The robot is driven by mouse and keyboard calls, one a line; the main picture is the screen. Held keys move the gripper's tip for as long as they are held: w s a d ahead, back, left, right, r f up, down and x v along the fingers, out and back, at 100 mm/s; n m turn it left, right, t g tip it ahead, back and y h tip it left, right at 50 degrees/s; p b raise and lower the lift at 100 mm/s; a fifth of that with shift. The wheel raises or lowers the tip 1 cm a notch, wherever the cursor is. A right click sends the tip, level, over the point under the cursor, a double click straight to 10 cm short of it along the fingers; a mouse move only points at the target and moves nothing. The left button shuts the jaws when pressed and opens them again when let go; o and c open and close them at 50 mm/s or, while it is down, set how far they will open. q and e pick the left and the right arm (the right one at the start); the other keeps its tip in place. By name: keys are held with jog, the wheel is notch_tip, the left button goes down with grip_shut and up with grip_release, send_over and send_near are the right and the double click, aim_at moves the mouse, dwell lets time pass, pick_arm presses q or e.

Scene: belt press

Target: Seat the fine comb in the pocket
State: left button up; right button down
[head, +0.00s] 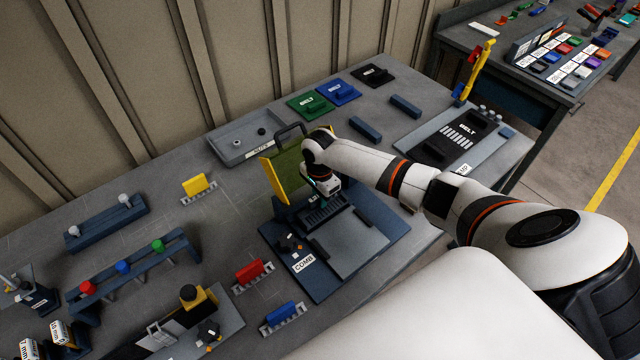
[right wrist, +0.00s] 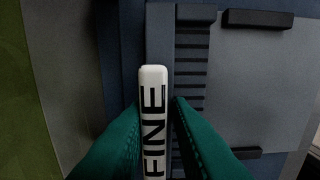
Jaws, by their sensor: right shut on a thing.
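My right gripper (head: 325,190) is over the back of the blue fixture labelled COMB (head: 388,258). It is shut on the fine comb, whose white top marked FINE (right wrist: 153,110) shows between the teal fingers in the right wrist view. The comb's lower part and teeth are hidden beneath it. A dark slotted strip (right wrist: 192,75) lies just right of the comb, beside the fixture's grey plate (right wrist: 255,85). I cannot tell which recess is the pocket, or whether the comb touches the fixture. My left gripper is not in view.
A green panel with a yellow edge (head: 273,181) stands just left of the gripper. A grey tray (head: 227,152) lies behind. Yellow (head: 195,185), red (head: 249,273) and blue (head: 281,314) pieces sit on small racks to the left.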

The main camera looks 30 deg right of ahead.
dwell(0.4)
jog(key=shift+r+p, duration=0.1)
jog(key=shift+p, duration=0.35)
jog(key=shift+p, duration=0.3)
dwell(0.4)
jog(key=shift+f+b, duration=0.5)
jog(key=shift+f, duration=0.7)
dwell(0.3)
jog(key=c, duration=1.2)
grip_release()
jog(key=shift+c, duration=0.2)
jog(key=shift+r, duration=0.15)
